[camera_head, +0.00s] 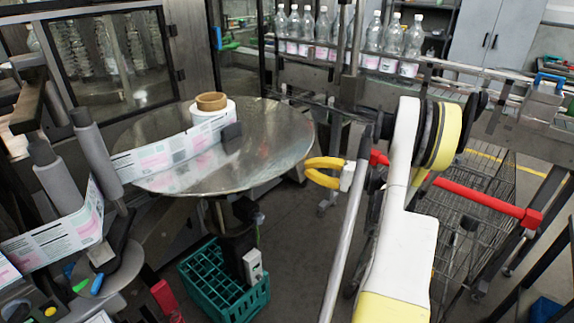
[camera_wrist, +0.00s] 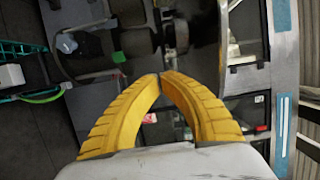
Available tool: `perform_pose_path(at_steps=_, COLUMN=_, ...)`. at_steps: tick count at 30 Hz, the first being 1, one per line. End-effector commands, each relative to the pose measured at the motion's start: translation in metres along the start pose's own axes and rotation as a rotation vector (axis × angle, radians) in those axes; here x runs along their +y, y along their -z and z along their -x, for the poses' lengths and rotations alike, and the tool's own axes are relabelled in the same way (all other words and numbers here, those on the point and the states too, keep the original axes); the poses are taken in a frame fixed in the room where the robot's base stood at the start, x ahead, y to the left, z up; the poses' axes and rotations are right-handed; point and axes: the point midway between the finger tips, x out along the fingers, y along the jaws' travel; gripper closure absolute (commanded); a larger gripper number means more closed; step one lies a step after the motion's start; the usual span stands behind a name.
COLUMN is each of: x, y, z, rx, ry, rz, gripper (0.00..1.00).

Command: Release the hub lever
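The large round metal disc (camera_head: 280,150) of the reel labeller carries a small white label roll (camera_head: 218,112) with a tan core (camera_head: 211,101) at its middle. A small dark grey block (camera_head: 232,131) stands beside the roll, against the label strip. I cannot tell for certain which part is the hub lever. My gripper (camera_head: 309,170) is just off the disc's right edge, apart from the roll and the block. In the wrist view, the yellow fingertips of my gripper (camera_wrist: 161,76) meet with nothing seen between them. The roll is not identifiable there.
The label strip (camera_head: 160,158) runs left from the roll toward grey rollers (camera_head: 95,148). A teal crate (camera_head: 245,295) stands under the disc. Bottles (camera_head: 390,45) line the conveyor behind. A wire cart (camera_head: 480,215) and a red bar (camera_head: 480,199) are at the right.

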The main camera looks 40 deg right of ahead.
Motion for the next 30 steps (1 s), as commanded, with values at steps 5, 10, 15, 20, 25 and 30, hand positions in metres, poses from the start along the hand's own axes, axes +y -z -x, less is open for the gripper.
perform_pose_path(at_steps=5, x=0.003, y=-0.002, z=-0.036, rx=-0.004, ry=0.0, rz=0.0, gripper=1.0)
perform_pose_path(at_steps=10, x=0.003, y=-0.002, z=-0.073, rx=-0.003, ry=0.0, rz=0.0, gripper=1.0)
perform_pose_path(at_steps=15, x=0.003, y=-0.015, z=-0.093, rx=0.0, ry=0.0, rz=0.0, gripper=1.0)
perform_pose_path(at_steps=20, x=0.002, y=-0.033, z=-0.097, rx=0.001, ry=0.0, rz=0.0, gripper=1.0)
perform_pose_path(at_steps=25, x=0.001, y=-0.04, z=-0.099, rx=0.001, ry=0.0, rz=0.0, gripper=1.0)
perform_pose_path(at_steps=30, x=0.0, y=-0.04, z=-0.099, rx=0.001, ry=0.0, rz=0.0, gripper=1.0)
